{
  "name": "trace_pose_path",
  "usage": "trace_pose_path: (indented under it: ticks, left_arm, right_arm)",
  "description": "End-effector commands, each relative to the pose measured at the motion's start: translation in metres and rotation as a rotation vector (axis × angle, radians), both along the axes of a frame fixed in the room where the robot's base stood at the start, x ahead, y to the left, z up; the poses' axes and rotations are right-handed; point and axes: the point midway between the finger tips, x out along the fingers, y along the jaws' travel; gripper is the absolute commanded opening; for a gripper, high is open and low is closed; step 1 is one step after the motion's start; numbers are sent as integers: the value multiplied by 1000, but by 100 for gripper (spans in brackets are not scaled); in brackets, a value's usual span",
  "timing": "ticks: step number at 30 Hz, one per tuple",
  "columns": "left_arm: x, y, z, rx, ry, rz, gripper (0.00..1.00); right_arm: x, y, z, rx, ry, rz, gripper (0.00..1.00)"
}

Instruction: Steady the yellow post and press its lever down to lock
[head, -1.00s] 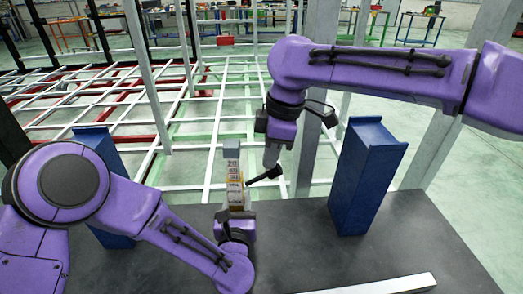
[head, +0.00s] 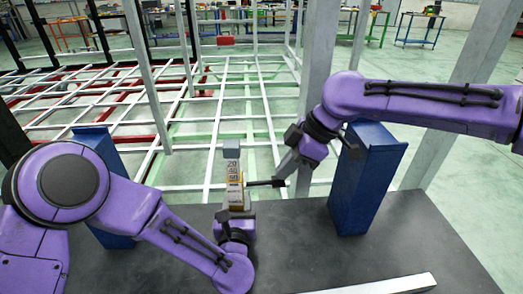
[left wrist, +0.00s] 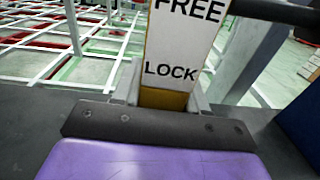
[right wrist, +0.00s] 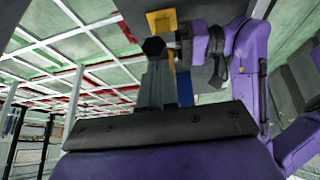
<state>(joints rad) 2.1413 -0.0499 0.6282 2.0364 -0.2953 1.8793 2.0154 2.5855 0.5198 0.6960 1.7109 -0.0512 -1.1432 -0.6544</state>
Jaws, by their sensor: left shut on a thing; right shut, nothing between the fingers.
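The yellow post (head: 235,190) stands upright at the table's back edge, with a white label panel and a grey top. The label reads FREE above LOCK in the left wrist view (left wrist: 170,70). My left gripper (head: 236,211) is shut on the post's lower part. The black lever (head: 265,183) sticks out to the right of the post, about level. My right gripper (head: 280,174) is shut and empty, its tips at the lever's outer end. In the right wrist view the lever's dark end (right wrist: 154,47) shows at the fingertips; whether they touch is unclear.
A blue block (head: 365,180) stands on the dark table (head: 310,255) right of the post, close below my right arm. Another blue block (head: 110,235) is partly behind my left arm. A white bar (head: 385,284) lies at the front right. Grey uprights rise behind.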

Motion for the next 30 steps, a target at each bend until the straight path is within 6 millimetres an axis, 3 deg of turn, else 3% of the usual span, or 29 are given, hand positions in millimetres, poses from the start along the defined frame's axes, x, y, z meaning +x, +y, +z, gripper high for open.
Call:
trace_pose_path:
  ticks: [30]
  left_arm:
    - [0, 0, 1, -1, -1, 0, 0]
  right_arm:
    - [1, 15, 6, 0, 0, 0, 0]
